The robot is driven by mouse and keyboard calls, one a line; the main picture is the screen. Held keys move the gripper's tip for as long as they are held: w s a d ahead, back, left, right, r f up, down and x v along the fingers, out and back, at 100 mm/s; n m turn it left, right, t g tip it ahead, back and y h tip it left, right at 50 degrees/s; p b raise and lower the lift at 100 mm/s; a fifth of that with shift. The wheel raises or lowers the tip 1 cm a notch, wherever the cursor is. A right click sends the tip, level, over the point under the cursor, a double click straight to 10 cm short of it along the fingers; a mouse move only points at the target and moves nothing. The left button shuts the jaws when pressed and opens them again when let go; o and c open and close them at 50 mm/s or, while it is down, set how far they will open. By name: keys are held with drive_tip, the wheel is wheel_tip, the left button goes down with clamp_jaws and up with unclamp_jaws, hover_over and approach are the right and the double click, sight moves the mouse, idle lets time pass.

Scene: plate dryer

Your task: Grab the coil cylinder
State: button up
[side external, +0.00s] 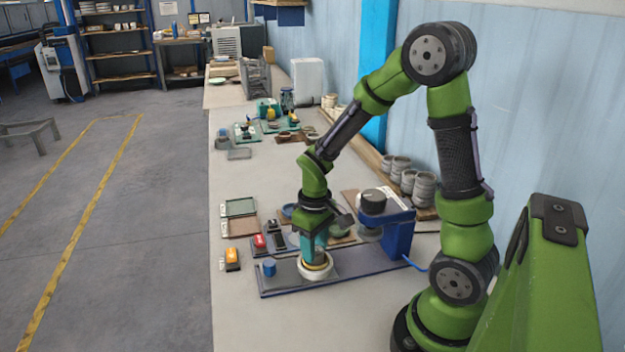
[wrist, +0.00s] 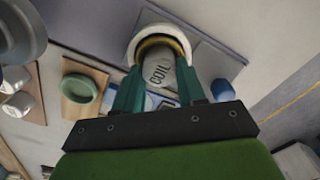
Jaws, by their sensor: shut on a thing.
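The coil cylinder (wrist: 160,72) is a grey cylinder with "COIL" printed on its side. In the wrist view it stands between the two teal fingers of my gripper (wrist: 160,88), which are shut on it. Its far end is inside a white ring with a yellow inner rim (wrist: 138,42). In the side view my gripper (side external: 317,258) points down at this white ring (side external: 303,273) on a dark blue-grey base plate (side external: 350,272). The cylinder is mostly hidden there by the fingers.
A blue machine with a grey round top (side external: 398,235) stands just right of my gripper. A small blue cylinder (side external: 269,267) sits on the plate's left end. Bench space in front of the plate is clear.

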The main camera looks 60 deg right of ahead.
drive_tip(key=shift+c, duration=0.7)
